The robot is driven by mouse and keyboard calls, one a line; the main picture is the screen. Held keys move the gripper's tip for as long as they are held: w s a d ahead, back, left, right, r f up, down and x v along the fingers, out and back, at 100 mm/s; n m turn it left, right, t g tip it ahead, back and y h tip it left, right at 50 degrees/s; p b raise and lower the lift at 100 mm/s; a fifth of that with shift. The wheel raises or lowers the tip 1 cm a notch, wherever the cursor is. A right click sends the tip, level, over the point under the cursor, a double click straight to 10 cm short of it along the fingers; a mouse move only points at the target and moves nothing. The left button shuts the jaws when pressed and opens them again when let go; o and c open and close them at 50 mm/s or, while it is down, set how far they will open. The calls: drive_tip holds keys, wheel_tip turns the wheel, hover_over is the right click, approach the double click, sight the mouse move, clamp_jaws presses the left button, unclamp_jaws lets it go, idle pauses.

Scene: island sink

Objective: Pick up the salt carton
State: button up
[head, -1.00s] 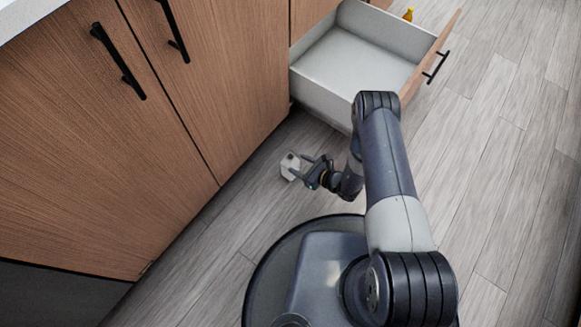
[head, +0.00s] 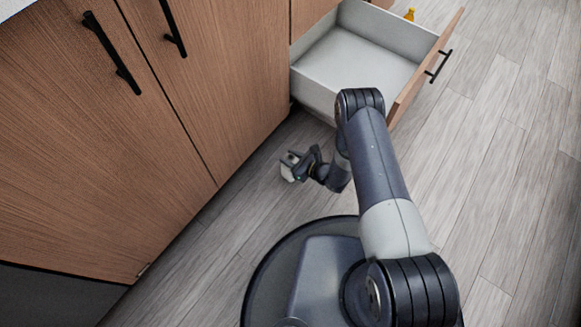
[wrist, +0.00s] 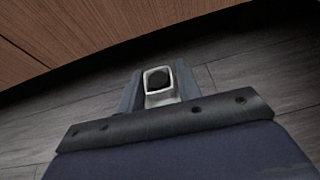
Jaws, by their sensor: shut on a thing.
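The salt carton (head: 287,174) is a small whitish box with a dark spot on its top, low by the floor in front of the cabinets. In the wrist view the carton (wrist: 159,88) sits between the two fingers, its dark round top facing the camera. My gripper (head: 294,166) is shut on it; in the wrist view the gripper (wrist: 158,90) has a finger against each side of the carton. The carton's lower part is hidden in the wrist view. I cannot tell whether it touches the floor.
Brown wooden cabinet doors (head: 215,80) with black handles stand to the left, close to the carton. An empty pulled-out drawer (head: 360,65) hangs open beyond my arm. The grey plank floor (head: 500,170) at right is clear.

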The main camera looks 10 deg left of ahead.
clamp_jaws()
drive_tip(key=shift+s, duration=0.1)
